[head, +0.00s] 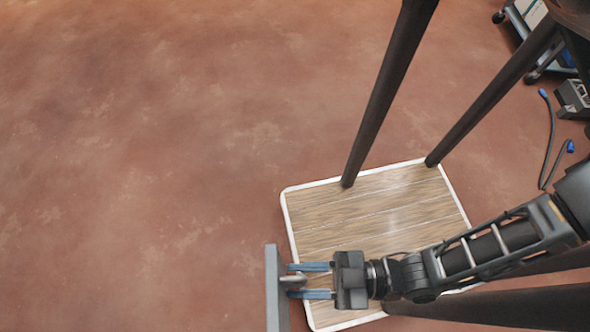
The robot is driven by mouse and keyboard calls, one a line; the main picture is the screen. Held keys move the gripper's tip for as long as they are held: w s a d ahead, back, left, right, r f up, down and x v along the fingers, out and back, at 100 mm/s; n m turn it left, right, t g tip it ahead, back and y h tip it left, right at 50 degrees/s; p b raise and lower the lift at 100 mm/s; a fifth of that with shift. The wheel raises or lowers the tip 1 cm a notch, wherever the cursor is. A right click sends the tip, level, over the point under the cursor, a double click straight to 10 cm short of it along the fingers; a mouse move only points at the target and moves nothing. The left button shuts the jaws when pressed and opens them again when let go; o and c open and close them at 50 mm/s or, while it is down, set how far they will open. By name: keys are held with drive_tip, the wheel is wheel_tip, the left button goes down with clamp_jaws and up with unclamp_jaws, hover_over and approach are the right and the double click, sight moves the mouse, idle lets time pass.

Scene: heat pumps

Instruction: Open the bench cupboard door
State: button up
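A narrow grey panel (277,300), which appears to be the cupboard door seen almost edge-on, stands at the bottom of the head view, left of my gripper. A short grey handle (293,281) sticks out from its right side. My gripper (309,281) points left at the panel, with its two blue fingers apart, one above and one below the handle in the picture. The handle lies between the fingertips. Narrow gaps seem to show beside it, and I see no firm grip. The rest of the cupboard is out of view.
A wood-plank board with a white rim (287,215) lies under my arm. Dark slanting posts (390,85) rise around it. A wheeled cart (530,35) and a blue-ended cable (549,135) are at the upper right. The reddish floor (130,160) at left is clear.

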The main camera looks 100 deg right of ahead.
drive_tip(key=b+v, duration=0.1)
drive_tip(key=v, duration=0.6)
drive_tip(key=shift+s, duration=0.4)
drive_tip(key=shift+a, duration=0.1)
